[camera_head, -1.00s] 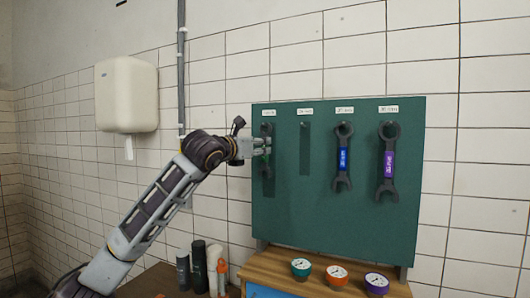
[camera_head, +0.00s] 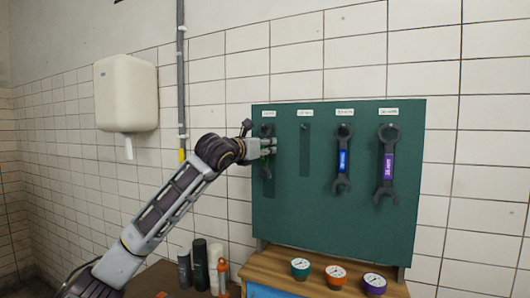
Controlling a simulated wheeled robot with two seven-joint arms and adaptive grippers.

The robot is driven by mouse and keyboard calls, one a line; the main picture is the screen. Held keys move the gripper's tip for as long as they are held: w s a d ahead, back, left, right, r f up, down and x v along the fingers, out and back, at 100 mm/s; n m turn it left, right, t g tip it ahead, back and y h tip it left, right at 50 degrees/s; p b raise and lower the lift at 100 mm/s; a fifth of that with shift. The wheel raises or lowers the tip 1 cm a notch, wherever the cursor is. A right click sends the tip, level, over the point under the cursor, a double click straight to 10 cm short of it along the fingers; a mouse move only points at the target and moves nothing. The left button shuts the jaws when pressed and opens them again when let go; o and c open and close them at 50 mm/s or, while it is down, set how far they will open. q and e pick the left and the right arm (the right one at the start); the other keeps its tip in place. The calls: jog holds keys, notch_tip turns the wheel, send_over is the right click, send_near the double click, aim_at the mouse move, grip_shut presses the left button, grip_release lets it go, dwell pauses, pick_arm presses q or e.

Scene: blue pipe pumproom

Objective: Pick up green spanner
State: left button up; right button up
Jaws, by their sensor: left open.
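The green spanner (camera_head: 267,132) hangs at the left end of the dark green tool board (camera_head: 310,215). Its dark upper end shows above my gripper, and a small bit of green shows by the fingers. My left gripper (camera_head: 272,146) is open, with its fingers at the spanner's middle. The fingers cover most of the handle, and I cannot tell whether they touch it. My right gripper is not in view.
A blue-banded spanner (camera_head: 342,160) and a purple-banded spanner (camera_head: 388,167) hang further right. An empty spanner outline (camera_head: 305,150) lies between. Below are several gauges, including an orange one (camera_head: 336,275), on a wooden top (camera_head: 270,268). Bottles (camera_head: 200,265) stand left.

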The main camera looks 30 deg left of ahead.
pick_arm(q)
jog(key=shift+w+d, duration=0.1)
jog(key=shift+w, duration=0.7)
jog(key=shift+c, duration=0.3)
grip_shut()
